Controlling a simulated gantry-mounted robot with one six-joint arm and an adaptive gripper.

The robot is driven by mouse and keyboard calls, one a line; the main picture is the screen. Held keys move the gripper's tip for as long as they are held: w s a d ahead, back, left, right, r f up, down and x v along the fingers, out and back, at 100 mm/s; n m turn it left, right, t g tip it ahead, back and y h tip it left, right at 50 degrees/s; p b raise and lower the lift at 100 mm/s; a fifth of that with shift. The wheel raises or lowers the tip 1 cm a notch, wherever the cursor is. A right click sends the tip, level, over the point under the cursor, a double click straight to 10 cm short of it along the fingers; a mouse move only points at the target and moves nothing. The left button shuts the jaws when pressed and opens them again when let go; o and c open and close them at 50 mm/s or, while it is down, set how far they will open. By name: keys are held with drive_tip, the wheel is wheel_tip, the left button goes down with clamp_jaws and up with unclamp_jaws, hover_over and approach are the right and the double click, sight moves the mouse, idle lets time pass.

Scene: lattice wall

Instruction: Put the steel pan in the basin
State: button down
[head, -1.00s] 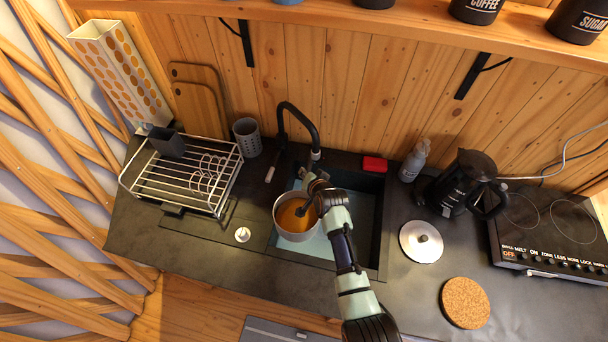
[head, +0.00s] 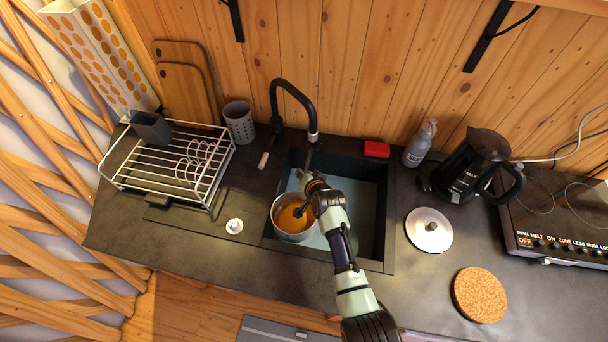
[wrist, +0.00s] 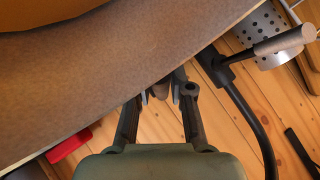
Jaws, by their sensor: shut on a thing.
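The steel pan (head: 277,229), grey outside with an orange-brown inside, is upright within the outline of the dark basin (head: 371,215), at its left front. I cannot tell whether its bottom touches the basin floor. My gripper (head: 314,201) is at the pan's right side, shut on it. In the wrist view the pan's wall (wrist: 85,80) fills the upper left, and my gripper (wrist: 161,90) is closed on a small part of it at the rim side, probably the handle. The arm hides part of the basin's front right.
A black tap (head: 290,86) arches over the basin's back left. A dish rack (head: 165,172) stands left, a grey holder (head: 239,121) behind it. A red sponge (head: 376,149), spray bottle (head: 419,143), kettle (head: 470,165), lid (head: 429,232) and cork mat (head: 480,295) are right.

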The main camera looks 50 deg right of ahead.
wheel_tip(320, 180, down, 12)
drive_tip(key=b, duration=1)
drive_tip(key=shift+f, duration=0.1)
drive_tip(key=shift+f+b, duration=0.45)
drive_tip(key=shift+b, duration=0.2)
drive_tip(key=shift+f, duration=0.2)
